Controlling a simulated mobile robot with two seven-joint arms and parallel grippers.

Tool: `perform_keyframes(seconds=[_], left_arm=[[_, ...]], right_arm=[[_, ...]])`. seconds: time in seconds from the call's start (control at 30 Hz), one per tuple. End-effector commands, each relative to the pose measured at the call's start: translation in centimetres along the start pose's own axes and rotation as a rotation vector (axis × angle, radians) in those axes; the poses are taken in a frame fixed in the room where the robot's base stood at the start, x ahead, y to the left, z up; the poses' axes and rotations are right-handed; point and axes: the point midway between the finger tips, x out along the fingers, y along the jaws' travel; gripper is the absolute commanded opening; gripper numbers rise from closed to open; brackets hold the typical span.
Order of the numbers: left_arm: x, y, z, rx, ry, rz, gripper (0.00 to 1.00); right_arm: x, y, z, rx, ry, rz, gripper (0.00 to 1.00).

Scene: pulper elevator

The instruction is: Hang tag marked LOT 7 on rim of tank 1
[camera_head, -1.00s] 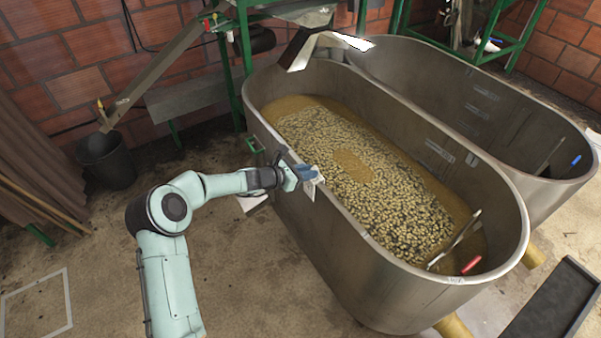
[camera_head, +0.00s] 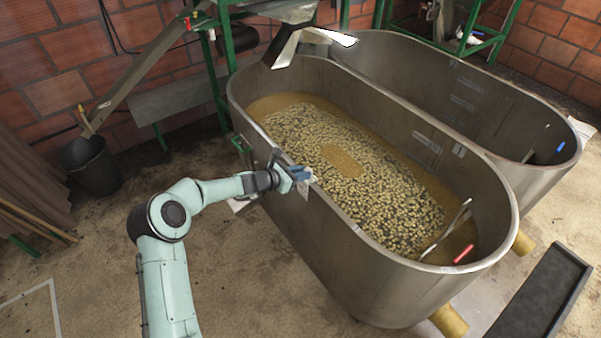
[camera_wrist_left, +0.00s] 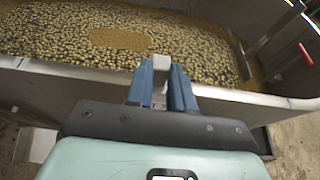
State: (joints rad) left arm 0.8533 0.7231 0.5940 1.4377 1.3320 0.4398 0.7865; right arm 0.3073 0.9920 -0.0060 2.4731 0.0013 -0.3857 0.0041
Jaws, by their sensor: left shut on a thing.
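My left gripper (camera_head: 298,174), with blue fingers, is at the left side rim of the near metal tank (camera_head: 350,262). It is shut on a small pale piece, the tag (camera_head: 309,183), whose marking I cannot read. The tag shows beside the rim, against the outside of the wall; I cannot tell whether it touches or hooks over the rim. In the left wrist view, the blue fingers (camera_wrist_left: 161,85) hold a light grey piece (camera_wrist_left: 160,69) in front of the rim (camera_wrist_left: 222,94). My right gripper is not in view.
The near tank holds brown liquid with floating beans (camera_head: 375,185). A red-handled tool (camera_head: 463,254) leans inside it. A second tank (camera_head: 480,105) stands behind. A green-framed chute (camera_head: 150,68) and black bucket (camera_head: 90,166) are at left. A dark tray (camera_head: 545,295) lies at lower right.

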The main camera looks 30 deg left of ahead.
Motion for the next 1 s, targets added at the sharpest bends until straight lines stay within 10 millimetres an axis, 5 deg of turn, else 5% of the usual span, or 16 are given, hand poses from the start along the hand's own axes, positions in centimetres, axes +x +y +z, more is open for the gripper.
perform_keyframes(seconds=[0.2, 0.23, 0.3, 0.33, 0.73, 1.0], left_arm=[[0.0, 0.0, 0.1, 0.0, -0.001, 0.0, 0.0], [0.0, 0.0, 0.1, 0.0, -0.001, 0.0, 0.25], [0.0, 0.0, 0.1, 0.0, -0.001, 0.0, 0.48], [0.0, 0.0, 0.1, 0.0, -0.001, 0.0, 0.52], [-0.9, 0.1, 0.1, 0.002, 0.0, 0.002, 0.52], [-6.5, 0.2, 0.0, 0.002, 0.004, 0.005, 0.52]], right_arm=[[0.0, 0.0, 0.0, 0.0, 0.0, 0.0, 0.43], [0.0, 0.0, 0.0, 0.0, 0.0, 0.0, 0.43], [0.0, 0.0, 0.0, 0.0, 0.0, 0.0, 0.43], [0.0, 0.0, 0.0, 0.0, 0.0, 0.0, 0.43], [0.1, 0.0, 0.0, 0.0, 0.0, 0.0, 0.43], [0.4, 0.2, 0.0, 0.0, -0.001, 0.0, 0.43]])
